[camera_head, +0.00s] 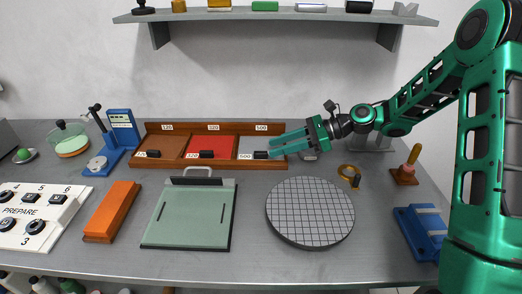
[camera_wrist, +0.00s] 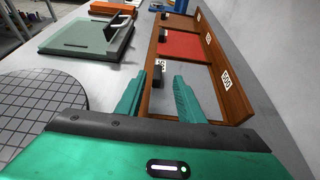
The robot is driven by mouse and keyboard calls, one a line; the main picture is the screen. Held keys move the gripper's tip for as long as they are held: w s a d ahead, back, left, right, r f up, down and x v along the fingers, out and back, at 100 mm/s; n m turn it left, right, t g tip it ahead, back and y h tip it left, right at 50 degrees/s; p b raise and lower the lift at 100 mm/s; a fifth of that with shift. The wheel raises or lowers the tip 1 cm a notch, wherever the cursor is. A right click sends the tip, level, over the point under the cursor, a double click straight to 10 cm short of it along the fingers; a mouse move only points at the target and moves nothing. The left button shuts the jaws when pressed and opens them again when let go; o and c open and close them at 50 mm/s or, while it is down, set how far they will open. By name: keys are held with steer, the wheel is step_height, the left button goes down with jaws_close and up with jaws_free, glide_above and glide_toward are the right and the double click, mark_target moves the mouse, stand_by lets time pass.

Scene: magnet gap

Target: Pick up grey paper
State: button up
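The grey paper (camera_head: 252,143) lies flat in the right compartment of a wooden tray, marked 500. It also shows in the wrist view (camera_wrist: 203,88) as a pale grey sheet, partly covered by my fingers. A small black block (camera_head: 261,155) sits at its front edge. My gripper (camera_head: 273,146) reaches in from the right over this compartment. In the wrist view its two fingers (camera_wrist: 156,84) are apart with nothing held between them. I cannot tell whether the fingertips touch the paper.
The wooden tray (camera_head: 216,127) has a raised back wall and also holds a brown sheet (camera_head: 166,146) and a red sheet (camera_head: 207,144). In front are a round gridded plate (camera_head: 310,210) and a green board (camera_head: 190,215).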

mark_target(264, 152)
steer(key=x, duration=0.4)
steer(key=shift+s+a+f, duration=0.1)
steer(key=shift+s+f, duration=0.05)
jaws_close()
